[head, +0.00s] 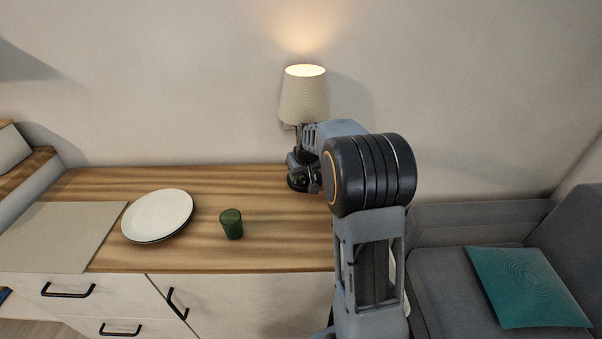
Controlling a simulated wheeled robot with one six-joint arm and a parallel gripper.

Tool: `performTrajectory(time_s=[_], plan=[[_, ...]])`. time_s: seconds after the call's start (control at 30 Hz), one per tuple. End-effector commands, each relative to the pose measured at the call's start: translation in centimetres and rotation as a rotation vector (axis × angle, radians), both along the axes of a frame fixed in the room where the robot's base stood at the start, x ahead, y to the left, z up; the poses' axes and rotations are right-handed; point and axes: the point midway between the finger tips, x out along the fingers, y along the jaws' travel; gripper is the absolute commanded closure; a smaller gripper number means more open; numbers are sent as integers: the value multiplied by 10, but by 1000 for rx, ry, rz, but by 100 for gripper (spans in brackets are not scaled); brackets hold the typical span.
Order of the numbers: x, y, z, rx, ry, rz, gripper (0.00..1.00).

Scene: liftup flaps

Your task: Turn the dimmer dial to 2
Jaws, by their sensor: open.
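A lit table lamp with a cream shade (303,96) stands at the back right of the wooden counter, against the wall. My arm covers most of its stem and part of its dark base (298,184). My gripper (301,183) is at the lamp's base, small and partly hidden by my own arm. Its jaws are open, but their exact contact with the base cannot be told. No dimmer dial can be made out; any markings are too small or hidden.
A white plate (158,213) and a green cup (231,224) stand on the wooden counter (270,255). A beige mat (60,235) lies at the left. Drawers with black handles are below. A grey sofa (440,270) with a teal cushion (526,287) is at the right.

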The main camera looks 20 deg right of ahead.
Motion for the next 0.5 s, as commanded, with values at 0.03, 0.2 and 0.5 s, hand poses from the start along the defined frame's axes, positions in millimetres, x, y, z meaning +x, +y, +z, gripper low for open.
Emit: performTrajectory(time_s=[0.03, 0.2, 0.5], plan=[[0, 0, -1, 0, 0, 0, 54], [0, 0, -1, 0, 0, 0, 54], [0, 0, -1, 0, 0, 0, 78]])
